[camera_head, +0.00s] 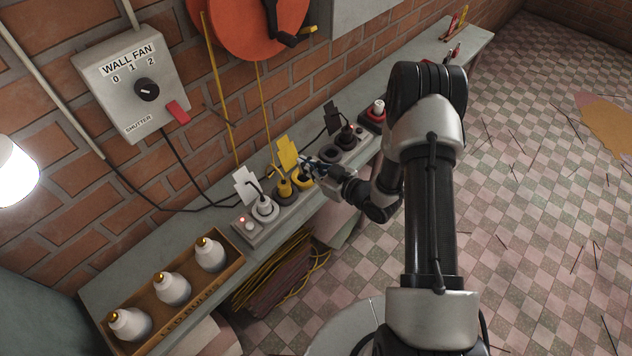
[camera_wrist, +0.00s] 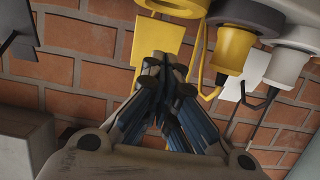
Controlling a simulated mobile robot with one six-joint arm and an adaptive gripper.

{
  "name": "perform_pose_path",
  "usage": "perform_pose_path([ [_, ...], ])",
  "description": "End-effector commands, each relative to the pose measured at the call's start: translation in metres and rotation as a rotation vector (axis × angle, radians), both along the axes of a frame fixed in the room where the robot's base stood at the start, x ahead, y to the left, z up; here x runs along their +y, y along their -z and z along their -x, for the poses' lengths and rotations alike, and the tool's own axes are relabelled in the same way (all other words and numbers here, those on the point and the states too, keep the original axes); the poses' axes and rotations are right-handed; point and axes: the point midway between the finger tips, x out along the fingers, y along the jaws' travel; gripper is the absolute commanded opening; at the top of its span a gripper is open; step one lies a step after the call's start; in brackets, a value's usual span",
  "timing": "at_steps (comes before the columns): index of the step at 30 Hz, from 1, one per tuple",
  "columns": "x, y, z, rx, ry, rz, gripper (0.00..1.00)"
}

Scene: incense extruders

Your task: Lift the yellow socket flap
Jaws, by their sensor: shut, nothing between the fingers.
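A round yellow socket piece (camera_head: 302,182), which I take for the yellow flap, sits on the power strip (camera_head: 243,237) on the bench. Its yellow rim shows at the top edge of the wrist view (camera_wrist: 176,7), partly cut off. I cannot tell whether it is raised. A yellow plug (camera_head: 284,188) stands beside it, also in the wrist view (camera_wrist: 234,52). A yellow tag (camera_head: 287,152) is behind. My gripper (camera_wrist: 167,63) is shut and empty, its tips in front of the yellow tag in the wrist view. In the head view my gripper (camera_head: 313,166) is close beside the yellow socket.
A white plug (camera_head: 264,208) stands left of the yellow plug, with a white tag (camera_head: 245,187). A dark plug (camera_head: 346,136) and a red switch unit (camera_head: 374,120) are to the right. A brick wall is close behind.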

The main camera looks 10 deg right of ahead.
Motion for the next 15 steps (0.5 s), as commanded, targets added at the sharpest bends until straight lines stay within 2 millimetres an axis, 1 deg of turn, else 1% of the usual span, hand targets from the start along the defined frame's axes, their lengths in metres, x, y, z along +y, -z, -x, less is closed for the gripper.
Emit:
perform_pose_path([
  [1,-0.001,-0.004,-0.002,-0.002,0.005,0.0,0.0],
  [15,0.002,-0.023,-0.007,0.004,0.009,0.0,0.0],
])
